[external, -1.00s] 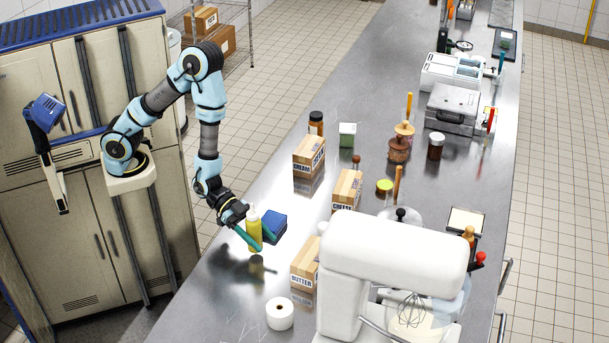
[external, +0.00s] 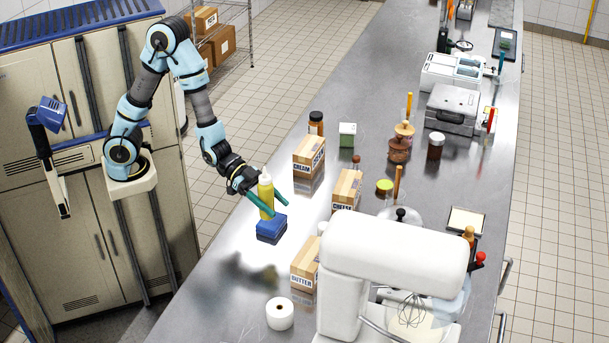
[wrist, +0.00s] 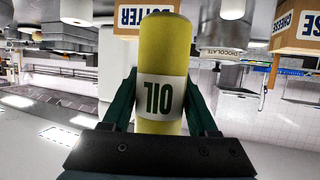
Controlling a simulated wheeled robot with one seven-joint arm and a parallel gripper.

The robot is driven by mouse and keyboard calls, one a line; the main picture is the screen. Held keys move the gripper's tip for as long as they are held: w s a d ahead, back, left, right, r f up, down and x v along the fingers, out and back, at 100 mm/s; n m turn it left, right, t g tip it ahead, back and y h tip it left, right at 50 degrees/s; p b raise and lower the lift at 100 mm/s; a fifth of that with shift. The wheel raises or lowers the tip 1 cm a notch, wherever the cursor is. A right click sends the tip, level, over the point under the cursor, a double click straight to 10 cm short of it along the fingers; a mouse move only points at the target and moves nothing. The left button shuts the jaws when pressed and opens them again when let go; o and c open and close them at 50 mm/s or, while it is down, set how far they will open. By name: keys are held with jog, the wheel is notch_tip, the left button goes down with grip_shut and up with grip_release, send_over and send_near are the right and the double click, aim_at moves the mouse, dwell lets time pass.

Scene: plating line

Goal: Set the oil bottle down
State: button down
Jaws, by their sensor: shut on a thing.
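The oil bottle (external: 265,197) is yellow with a pale top. In the wrist view the bottle (wrist: 163,50) fills the middle, its white OIL label upside down in the picture. My gripper (external: 262,201) is shut on the bottle, with a green finger on each side of it in the wrist view (wrist: 160,110). The bottle is upright or nearly so in the external view. Its lower end overlaps a blue block (external: 271,228) on the steel counter (external: 215,300). I cannot tell whether it is above or behind the block; its base is hidden.
Cartons labelled CREAM (external: 306,160), CHEESE (external: 346,190) and BUTTER (external: 303,267) stand right of the bottle. A white roll (external: 280,314) and a large white mixer (external: 385,265) are at the front. Bare counter lies left of the BUTTER carton.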

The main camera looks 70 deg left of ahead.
jog(key=w+a+n+t+y+b, duration=0.1)
jog(key=w+a+t, duration=0.1)
jog(key=w+a, duration=1.1)
jog(key=shift+s+a+f+p, duration=0.15)
jog(key=shift+a+f, duration=0.1)
jog(key=shift+f, duration=1.45)
jog(key=shift+a+f+p, duration=0.2)
jog(key=shift+a+f, duration=0.1)
jog(key=shift+f, duration=1.35)
jog(key=shift+s+a+f+p, duration=0.15)
jog(key=shift+a+f, duration=0.1)
jog(key=shift+f, duration=1.45)
jog(key=shift+w+f, duration=0.1)
jog(key=shift+c, duration=0.9)
grip_release()
